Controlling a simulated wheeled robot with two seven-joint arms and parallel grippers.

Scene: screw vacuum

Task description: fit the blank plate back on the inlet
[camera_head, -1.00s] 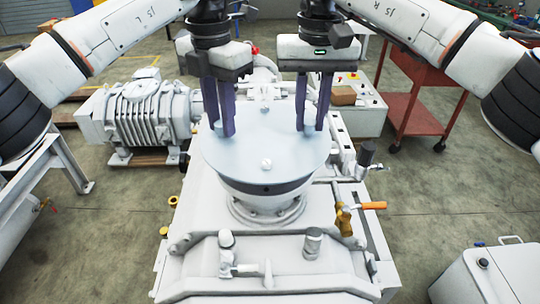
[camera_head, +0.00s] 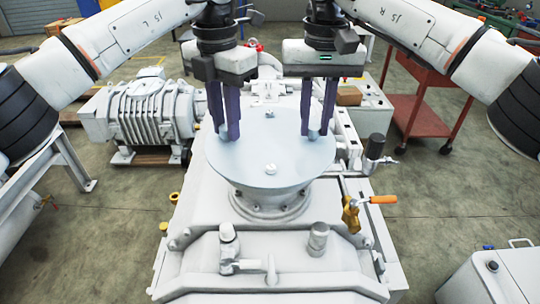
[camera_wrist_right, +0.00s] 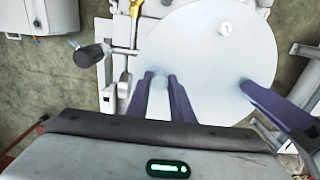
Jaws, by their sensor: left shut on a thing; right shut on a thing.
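The blank plate (camera_head: 268,158) is a pale grey round disc with small light knobs on its top. It lies over the white flared inlet (camera_head: 268,202) of the pump, and its front edge overhangs the inlet. I cannot tell whether they touch. My left gripper (camera_head: 229,133) is shut on the plate's left side; its grip point is mostly hidden. My right gripper (camera_head: 316,132) is shut on a small grey knob at the plate's right side. The right wrist view shows this knob between the right fingers (camera_wrist_right: 159,85), with the plate (camera_wrist_right: 205,65) around it.
An orange-handled valve (camera_head: 352,212) and a dark-capped fitting (camera_head: 375,147) stand right of the inlet. A ribbed motor-like unit (camera_head: 145,115) is at left, a red cart (camera_head: 415,115) at right. A white box (camera_head: 490,275) stands at lower right on open floor.

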